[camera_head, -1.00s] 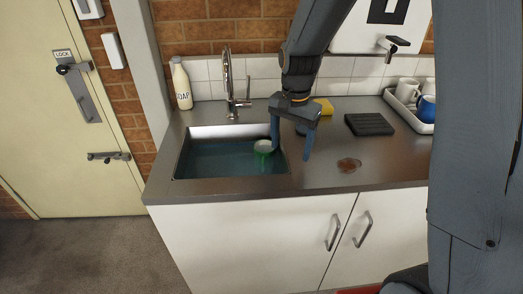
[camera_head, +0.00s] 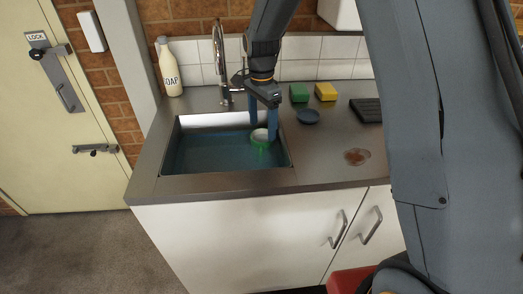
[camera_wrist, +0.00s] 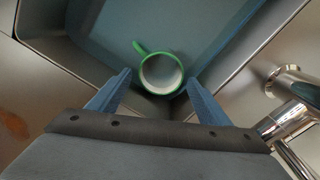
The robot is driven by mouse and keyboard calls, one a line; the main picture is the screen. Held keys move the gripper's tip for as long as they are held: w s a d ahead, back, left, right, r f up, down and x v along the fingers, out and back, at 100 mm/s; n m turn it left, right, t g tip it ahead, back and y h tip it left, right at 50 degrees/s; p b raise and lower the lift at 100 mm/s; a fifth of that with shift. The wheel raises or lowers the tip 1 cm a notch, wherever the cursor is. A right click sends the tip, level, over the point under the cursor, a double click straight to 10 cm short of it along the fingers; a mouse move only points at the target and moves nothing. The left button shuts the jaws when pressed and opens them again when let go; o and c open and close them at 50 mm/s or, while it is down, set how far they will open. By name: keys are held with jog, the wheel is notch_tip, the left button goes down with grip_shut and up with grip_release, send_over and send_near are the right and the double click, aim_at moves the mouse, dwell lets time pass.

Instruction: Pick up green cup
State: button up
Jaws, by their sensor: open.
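The green cup (camera_head: 260,138) is in the sink (camera_head: 178,183), near its right side, in bluish water, with its pale inside facing up. In the wrist view the cup (camera_wrist: 144,81) shows its green rim, with the handle toward the upper left. My gripper (camera_head: 262,132) is open over the right part of the sink, its blue fingers pointing down close to the cup. In the wrist view the fingers (camera_wrist: 158,82) stand left and right of the cup's near side. The head view does not clearly show how deep the fingertips reach.
A tap (camera_head: 221,68) rises behind the sink, close to my gripper; it also shows in the wrist view (camera_wrist: 292,112).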

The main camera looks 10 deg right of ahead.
aim_at(262, 150)
jog(key=shift+a+f+p, duration=0.2)
jog(key=shift+f+p, duration=0.95)
jog(key=shift+f, duration=2.75)
jog(key=shift+s, duration=0.1)
jog(key=c, duration=1.1)
